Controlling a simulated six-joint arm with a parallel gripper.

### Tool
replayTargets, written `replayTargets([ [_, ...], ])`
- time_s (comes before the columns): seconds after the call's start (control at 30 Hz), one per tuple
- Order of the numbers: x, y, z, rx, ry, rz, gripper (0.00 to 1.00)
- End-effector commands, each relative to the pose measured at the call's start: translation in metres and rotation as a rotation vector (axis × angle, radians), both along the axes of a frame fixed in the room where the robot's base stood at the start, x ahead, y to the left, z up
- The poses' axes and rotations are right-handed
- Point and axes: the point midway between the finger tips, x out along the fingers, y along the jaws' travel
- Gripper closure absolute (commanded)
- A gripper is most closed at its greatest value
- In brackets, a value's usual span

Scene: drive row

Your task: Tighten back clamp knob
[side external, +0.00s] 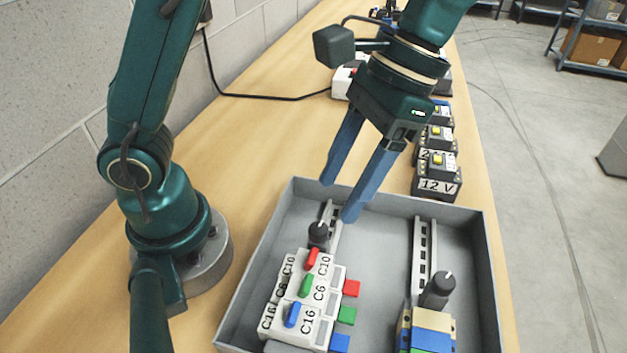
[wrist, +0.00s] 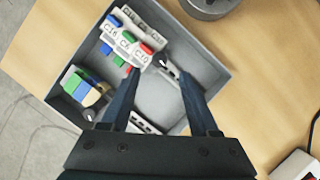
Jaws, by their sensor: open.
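Two black clamp knobs stand in the grey tray (side external: 482,230). One knob (side external: 319,233) is at the end of the breaker row on the left rail (side external: 333,214); the wrist view also shows this knob (wrist: 161,60). The other knob (side external: 441,284) is beside the coloured terminal blocks on the right rail (side external: 424,250), and it shows in the wrist view (wrist: 88,114). My gripper (side external: 337,201) is open and empty above the tray's far side, above and slightly right of the left-rail knob. In the wrist view that knob lies between and beyond the fingertips (wrist: 158,74).
White breakers (side external: 300,297) labelled C10, C6 and C16 carry red, green and blue levers. Terminal blocks (side external: 430,330) sit on the right rail. A cable (side external: 265,97) runs along the bench.

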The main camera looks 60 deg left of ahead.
Motion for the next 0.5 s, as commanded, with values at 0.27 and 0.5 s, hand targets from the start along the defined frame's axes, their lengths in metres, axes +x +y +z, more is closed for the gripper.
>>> replayTargets([
  [0.27,-0.009,0.0,-0.019,0.003,0.012,-0.009,0.38],
  [0.5,-0.018,0.001,-0.04,0.003,0.01,-0.009,0.38],
])
